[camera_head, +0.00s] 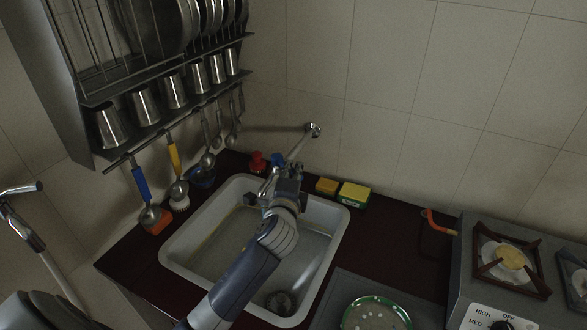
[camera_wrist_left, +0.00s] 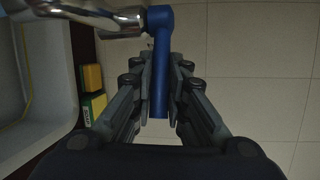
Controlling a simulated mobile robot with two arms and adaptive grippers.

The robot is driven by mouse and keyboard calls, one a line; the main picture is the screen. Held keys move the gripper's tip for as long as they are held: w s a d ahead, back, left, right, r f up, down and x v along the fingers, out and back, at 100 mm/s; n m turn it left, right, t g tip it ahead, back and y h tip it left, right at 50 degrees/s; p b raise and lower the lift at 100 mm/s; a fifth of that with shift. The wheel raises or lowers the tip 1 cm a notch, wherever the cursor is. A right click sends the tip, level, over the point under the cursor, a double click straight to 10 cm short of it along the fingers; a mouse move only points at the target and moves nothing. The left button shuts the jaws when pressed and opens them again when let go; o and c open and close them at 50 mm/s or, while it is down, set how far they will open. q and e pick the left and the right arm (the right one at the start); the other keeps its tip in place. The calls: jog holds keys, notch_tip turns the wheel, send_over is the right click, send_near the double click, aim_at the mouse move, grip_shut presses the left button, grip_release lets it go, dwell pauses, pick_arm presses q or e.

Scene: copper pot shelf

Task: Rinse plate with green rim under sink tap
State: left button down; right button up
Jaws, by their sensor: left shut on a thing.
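The plate with the green rim (camera_head: 375,314) lies at the bottom of the head view, right of the sink, cut off by the frame edge; small pale spots show on it. The sink (camera_head: 336,235) is a light basin with a dark drain. The chrome tap (camera_head: 313,130) is on the wall behind it and shows close up in the left wrist view (camera_wrist_left: 95,20). My left gripper (camera_head: 282,180) is over the back of the sink, shut on the tap's blue lever (camera_wrist_left: 160,75), which sits between its fingers. My right gripper is out of view.
A stove (camera_head: 505,265) stands at the right. A rack (camera_head: 170,95) with cups and hanging utensils is on the left wall. Dark counter between sponges and stove is mostly clear.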

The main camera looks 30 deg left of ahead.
pick_arm(q)
jog(key=shift+r, duration=0.15)
jog(key=c, duration=1.8)
grip_release()
jog(key=shift+o, duration=1.2)
jog(key=shift+w+a, duration=0.1)
jog(key=shift+w, duration=0.05)
jog(key=v, duration=1.2)
jog(key=shift+f, duration=0.25)
